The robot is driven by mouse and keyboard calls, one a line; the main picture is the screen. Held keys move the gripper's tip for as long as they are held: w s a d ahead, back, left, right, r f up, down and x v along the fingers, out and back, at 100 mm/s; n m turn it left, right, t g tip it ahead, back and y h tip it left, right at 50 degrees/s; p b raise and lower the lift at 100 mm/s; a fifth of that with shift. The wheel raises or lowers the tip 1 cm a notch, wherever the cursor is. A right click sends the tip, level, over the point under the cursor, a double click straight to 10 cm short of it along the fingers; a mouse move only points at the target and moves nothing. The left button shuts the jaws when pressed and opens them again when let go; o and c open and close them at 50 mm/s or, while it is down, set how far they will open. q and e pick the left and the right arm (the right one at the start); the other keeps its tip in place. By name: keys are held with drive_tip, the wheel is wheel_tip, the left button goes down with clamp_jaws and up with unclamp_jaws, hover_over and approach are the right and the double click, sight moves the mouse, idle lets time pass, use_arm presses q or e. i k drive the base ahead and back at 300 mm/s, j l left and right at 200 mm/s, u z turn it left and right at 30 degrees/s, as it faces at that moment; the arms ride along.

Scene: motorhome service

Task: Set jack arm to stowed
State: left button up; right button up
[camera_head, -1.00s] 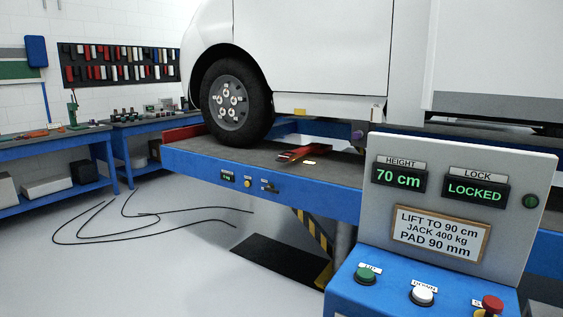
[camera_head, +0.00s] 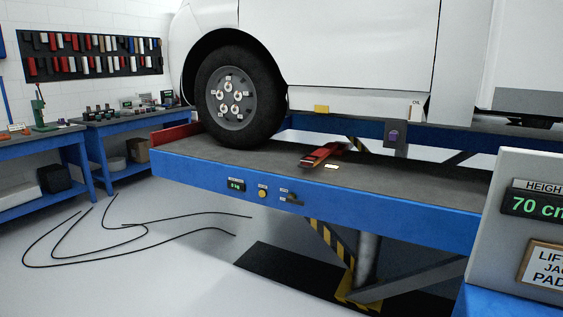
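A blue lift platform (camera_head: 330,206) carries a white motorhome (camera_head: 345,45) by its wheel (camera_head: 232,100). On the platform's front edge are a small green display (camera_head: 236,185), a yellow button (camera_head: 262,193) and a small dark lever (camera_head: 292,200), each with a tiny label too small to read. The lever sticks out roughly sideways to the right. A red and dark object (camera_head: 322,156) lies low on the platform top, right of the wheel. I cannot tell from its shape alone whether it is the jack. Neither of my grippers is in view.
A control console (camera_head: 535,170) reading 70 cm stands at the right edge. Blue workbenches (camera_head: 125,125) line the left wall. Black cables (camera_head: 130,243) lie on the floor, and a dark pit (camera_head: 285,272) with a striped support is under the platform. The left floor is otherwise clear.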

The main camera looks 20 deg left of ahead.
sight(307, 161)
drive_tip(key=i+j, duration=0.55)
drive_tip(key=j, duration=0.3)
drive_tip(key=i+j, duration=0.3)
drive_tip(key=i+j+z, duration=0.1)
drive_tip(key=i+j, duration=0.15)
drive_tip(key=j, duration=0.25)
